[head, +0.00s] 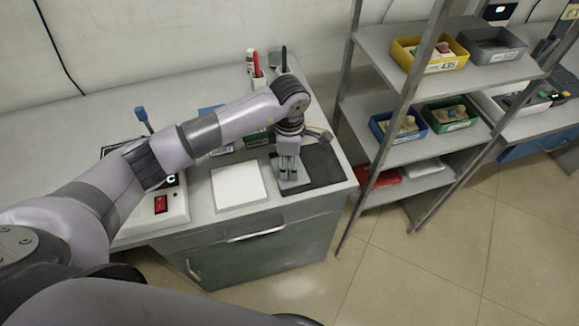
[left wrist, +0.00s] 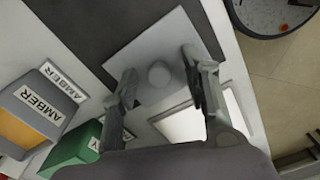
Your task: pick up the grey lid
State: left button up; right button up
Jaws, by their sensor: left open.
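The grey lid is a flat square plate with a round knob in its middle. It shows in the left wrist view (left wrist: 150,48) and lies on a dark mat. In the head view the lid (head: 293,185) is partly hidden under my left gripper (head: 288,175). My left gripper is open and points down over the lid. In the left wrist view the fingers (left wrist: 158,65) stand on either side of the knob, with a gap on each side. Whether the fingertips touch the plate cannot be told. My right gripper is not in view.
The dark mat (head: 325,166) lies near the bench's right end. A white sheet (head: 239,187) lies left of it. A device with a red switch (head: 160,204) stands farther left. Labelled boxes, one green (left wrist: 82,150), are close by. A metal rack (head: 440,150) with bins stands right.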

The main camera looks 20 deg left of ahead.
pick_arm(q)
jog(key=shift+f, duration=0.15)
grip_shut()
dwell(0.4)
